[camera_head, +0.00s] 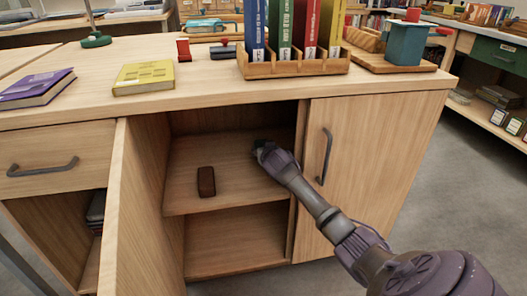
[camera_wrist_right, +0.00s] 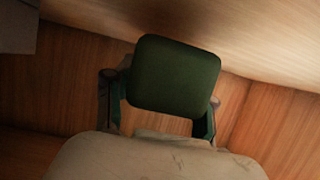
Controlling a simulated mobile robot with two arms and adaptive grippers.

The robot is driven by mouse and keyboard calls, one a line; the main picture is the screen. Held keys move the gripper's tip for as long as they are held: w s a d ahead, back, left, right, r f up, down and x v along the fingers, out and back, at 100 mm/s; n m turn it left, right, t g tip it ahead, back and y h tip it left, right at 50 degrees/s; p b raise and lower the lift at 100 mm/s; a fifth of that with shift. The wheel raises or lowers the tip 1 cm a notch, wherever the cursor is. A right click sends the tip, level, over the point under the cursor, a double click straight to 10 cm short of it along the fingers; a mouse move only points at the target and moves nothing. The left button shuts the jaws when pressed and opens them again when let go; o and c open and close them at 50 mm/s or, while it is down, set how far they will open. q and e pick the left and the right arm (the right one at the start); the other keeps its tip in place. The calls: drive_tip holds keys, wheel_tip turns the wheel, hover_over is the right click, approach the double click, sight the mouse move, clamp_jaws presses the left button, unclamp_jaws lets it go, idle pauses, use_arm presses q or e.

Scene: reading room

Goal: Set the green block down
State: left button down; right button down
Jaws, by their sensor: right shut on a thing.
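The dark green block (camera_wrist_right: 175,74) fills the middle of the right wrist view, between the fingers of my right gripper (camera_wrist_right: 160,95), which is shut on it. In the head view my right gripper (camera_head: 262,150) reaches into the open cabinet, over the right part of the upper shelf (camera_head: 235,190). I cannot make out the green block in that view, and I cannot tell whether it touches the shelf. My left gripper is not in view.
A dark brown block (camera_head: 206,181) stands on the shelf, left of my right gripper. The open cabinet door (camera_head: 140,215) bounds the left side; a closed door (camera_head: 365,165) stands right. The desktop above holds a yellow book (camera_head: 144,77), a purple book (camera_head: 37,89) and a wooden book rack (camera_head: 293,66).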

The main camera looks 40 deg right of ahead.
drive_tip(key=shift+f, duration=0.25)
drive_tip(key=shift+f, duration=0.2)
drive_tip(key=shift+c, duration=1.6)
unclamp_jaws()
drive_tip(key=shift+f, duration=0.15)
